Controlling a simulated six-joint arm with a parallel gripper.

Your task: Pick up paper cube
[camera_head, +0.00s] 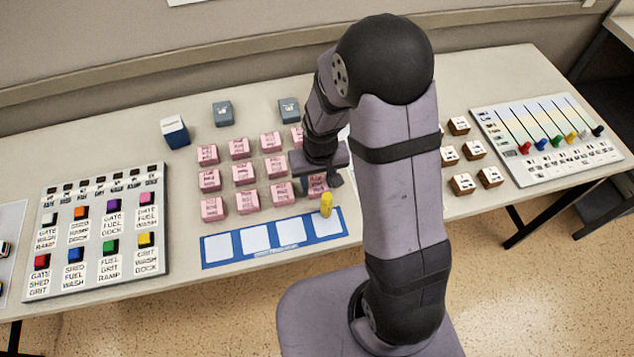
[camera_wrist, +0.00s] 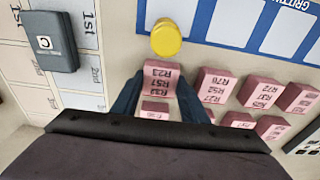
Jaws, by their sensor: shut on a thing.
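My gripper (camera_head: 319,180) is low over the table at the right end of the rows of pink blocks. In the wrist view, my gripper (camera_wrist: 158,92) has its two dark blue fingers on either side of a pink block (camera_wrist: 160,73) with printed codes, and is shut on it. The same pink block (camera_head: 317,188) shows partly under the gripper in the head view. I cannot tell whether it is clear of the table. A white and blue cube (camera_head: 175,132) stands at the back left, apart from the gripper. No thing in view is plainly marked as the paper cube.
Several pink blocks (camera_head: 243,174) stand left of the gripper. A yellow cylinder (camera_head: 326,205) stands close in front, by the blue strip with white squares (camera_head: 219,247). Two grey blocks (camera_head: 222,113) are behind. A button panel (camera_head: 97,235) is left, a slider panel (camera_head: 548,140) right.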

